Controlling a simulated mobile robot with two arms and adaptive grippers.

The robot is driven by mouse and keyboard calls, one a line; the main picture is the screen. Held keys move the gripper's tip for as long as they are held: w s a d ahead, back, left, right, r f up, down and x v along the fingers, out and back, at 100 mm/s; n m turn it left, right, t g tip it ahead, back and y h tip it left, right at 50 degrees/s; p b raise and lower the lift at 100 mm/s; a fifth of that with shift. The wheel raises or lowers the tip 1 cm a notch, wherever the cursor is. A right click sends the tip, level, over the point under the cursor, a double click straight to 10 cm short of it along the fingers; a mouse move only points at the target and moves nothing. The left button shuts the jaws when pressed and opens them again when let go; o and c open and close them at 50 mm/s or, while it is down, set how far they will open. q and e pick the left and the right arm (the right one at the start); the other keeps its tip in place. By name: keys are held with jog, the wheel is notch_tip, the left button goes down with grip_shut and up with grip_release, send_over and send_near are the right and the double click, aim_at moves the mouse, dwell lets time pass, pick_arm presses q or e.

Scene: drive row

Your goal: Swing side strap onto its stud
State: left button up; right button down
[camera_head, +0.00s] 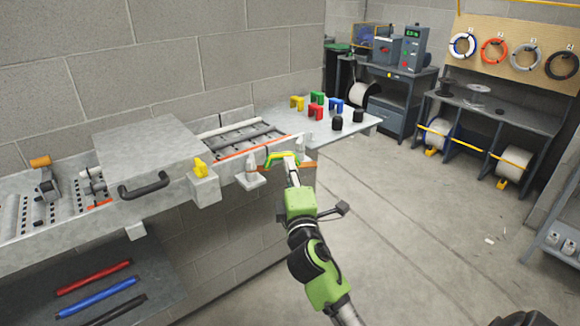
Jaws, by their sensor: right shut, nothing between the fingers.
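A pale pointed stud (251,168) stands on a small light bracket at the front side of the grey drive row. My right gripper (281,158), with green fingers, is just right of the stud, at the row's front wall. It is shut with nothing between its fingers. An orange-brown strip (309,166), which looks like the side strap, lies along the wall right of the gripper. The gripper hides part of it, and I cannot tell whether they touch. The strip appears apart from the stud. My left gripper is not in view.
A grey cover (150,158) with a black handle (144,186) and a yellow latch-like part (200,167) are left of the stud. The floor (420,220) on the right is mostly clear.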

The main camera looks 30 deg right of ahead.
aim_at(290, 155)
jog(key=n+y, duration=0.1)
jog(key=w+d+n+t+y+p, duration=0.1)
jog(key=y, duration=0.1)
jog(key=w+d+n+y+p, duration=0.1)
jog(key=y, duration=0.1)
jog(key=shift+w+t, duration=0.1)
jog(key=shift+t, duration=0.2)
jog(key=shift+w+d, duration=0.2)
jog(key=shift+w, duration=0.05)
jog(key=shift+x, duration=0.95)
jog(key=shift+d+f, duration=0.2)
